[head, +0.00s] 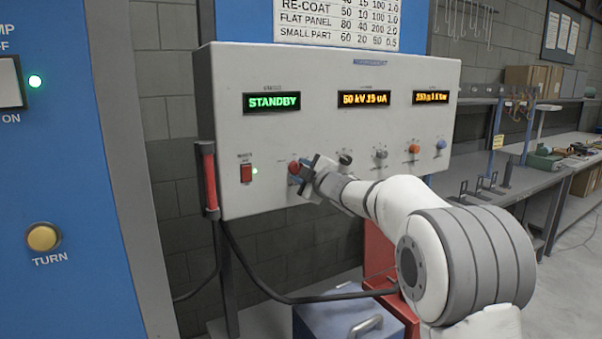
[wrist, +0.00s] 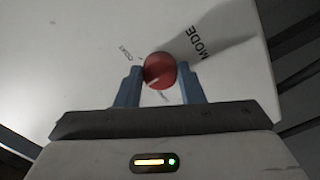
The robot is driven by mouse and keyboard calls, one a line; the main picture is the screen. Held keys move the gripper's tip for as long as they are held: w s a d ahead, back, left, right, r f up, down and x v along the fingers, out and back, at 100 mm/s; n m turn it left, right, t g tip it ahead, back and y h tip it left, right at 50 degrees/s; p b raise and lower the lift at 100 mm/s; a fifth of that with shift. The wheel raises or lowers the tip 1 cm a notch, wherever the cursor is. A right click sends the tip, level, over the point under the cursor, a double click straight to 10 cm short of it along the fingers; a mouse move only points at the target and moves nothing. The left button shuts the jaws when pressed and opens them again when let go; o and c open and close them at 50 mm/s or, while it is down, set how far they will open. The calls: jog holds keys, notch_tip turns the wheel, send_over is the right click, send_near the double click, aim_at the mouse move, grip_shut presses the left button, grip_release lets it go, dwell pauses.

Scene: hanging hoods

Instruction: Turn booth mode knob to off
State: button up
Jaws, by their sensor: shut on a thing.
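The booth mode knob is a red round knob (head: 294,168) at the lower left of the grey control panel (head: 228,120). In the wrist view the red knob (wrist: 159,70) sits between two blue fingers, with the word MODE printed beside it. A pale pointer mark shows on its lower left. My gripper (head: 305,172) reaches the panel from the right and is shut on the knob; it also shows in the wrist view (wrist: 160,85). The left display (head: 271,102) reads STANDBY in green. Some position labels around the knob are hidden or too small to read.
Other knobs stand right of my gripper: black (head: 345,158), grey (head: 381,153), orange (head: 414,148) and blue (head: 441,144). A red-handled tool (head: 209,180) hangs on the panel's left edge. A black cable hangs below.

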jog(key=shift+f, duration=0.15)
jog(key=o, duration=1)
jog(key=b+v, duration=0.1)
jog(key=v, duration=0.7)
